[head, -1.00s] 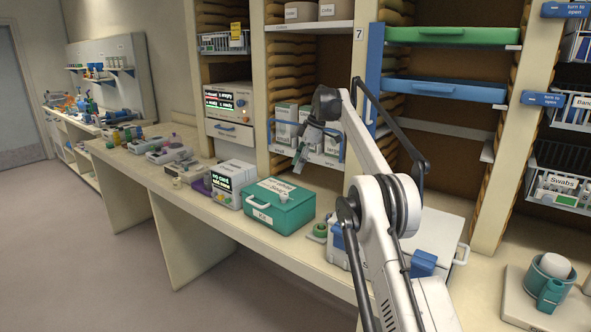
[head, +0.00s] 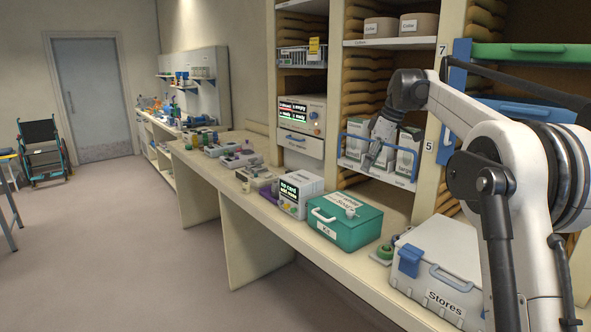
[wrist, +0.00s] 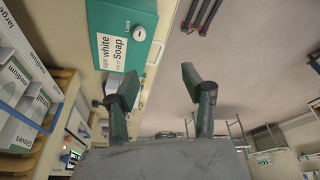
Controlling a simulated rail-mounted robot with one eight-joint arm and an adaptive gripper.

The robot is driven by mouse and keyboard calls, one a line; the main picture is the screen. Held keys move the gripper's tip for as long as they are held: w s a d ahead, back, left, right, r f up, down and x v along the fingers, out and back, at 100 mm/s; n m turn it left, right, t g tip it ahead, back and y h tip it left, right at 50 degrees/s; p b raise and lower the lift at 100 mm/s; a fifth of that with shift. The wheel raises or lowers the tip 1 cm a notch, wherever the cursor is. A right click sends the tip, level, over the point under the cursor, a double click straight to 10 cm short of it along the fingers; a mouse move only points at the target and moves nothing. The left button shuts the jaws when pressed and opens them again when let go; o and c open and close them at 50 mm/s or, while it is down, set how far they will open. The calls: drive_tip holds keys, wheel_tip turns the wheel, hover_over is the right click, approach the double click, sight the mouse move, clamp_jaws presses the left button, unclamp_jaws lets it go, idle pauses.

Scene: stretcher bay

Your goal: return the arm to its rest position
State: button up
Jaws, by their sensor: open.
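My gripper (head: 375,157) hangs in the air in front of the glove-box shelf in the head view, pointing down. In the wrist view my gripper (wrist: 162,92) shows two green-grey fingers spread apart with nothing between them. My white arm reaches in from the right of the head view, bent at a large round joint. The green kit box (head: 345,232) stands on the counter below my gripper, apart from it. Its labelled lid (wrist: 122,40) shows at the top of the wrist view.
Glove boxes (head: 384,148) stand in a blue-railed shelf close behind my gripper. A white Stores box (head: 447,255) sits on the counter at right. A card device (head: 301,195) stands left of the kit box. Open floor (head: 120,245) lies at left; a wheelchair (head: 42,152) stands far left.

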drive_tip(key=s+a+r+m+t+h, duration=0.1)
drive_tip(key=s+m, duration=0.2)
drive_tip(key=s, duration=0.9)
drive_tip(key=s+a+r+m+t+h, duration=0.1)
drive_tip(key=s+a+m+t, duration=0.15)
drive_tip(key=s, duration=0.95)
drive_tip(key=s+f+m+t, duration=0.1)
drive_tip(key=s+f+m, duration=0.2)
drive_tip(key=s+f, duration=0.5)
drive_tip(key=s+f+m+h+b, duration=0.1)
drive_tip(key=s+f+m, duration=0.2)
drive_tip(key=s+f, duration=0.6)
drive_tip(key=s, duration=0.8)
drive_tip(key=shift+s+d+m+t, duration=0.3)
drive_tip(key=shift+d+m+t, duration=0.05)
drive_tip(key=shift+f, duration=0.1)
